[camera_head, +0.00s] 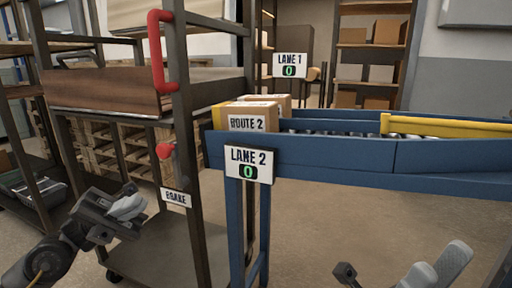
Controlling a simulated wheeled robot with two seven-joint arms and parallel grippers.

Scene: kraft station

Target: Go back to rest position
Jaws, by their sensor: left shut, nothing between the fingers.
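My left gripper (128,207) is at the lower left, shut and empty, in front of the cart's lower shelf. My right gripper (441,257) is at the bottom right edge, below the blue conveyor. Its two pale fingers stand apart with nothing seen between them. Its lower part is cut off by the frame.
A dark metal cart (180,120) with a red handle (158,50) and a BRAKE sign (176,198) stands left of centre. The blue conveyor (330,155) holds cardboard boxes, one marked ROUTE 2 (246,123). A LANE 2 sign (248,164) hangs on its end. Open floor (330,225) lies below it.

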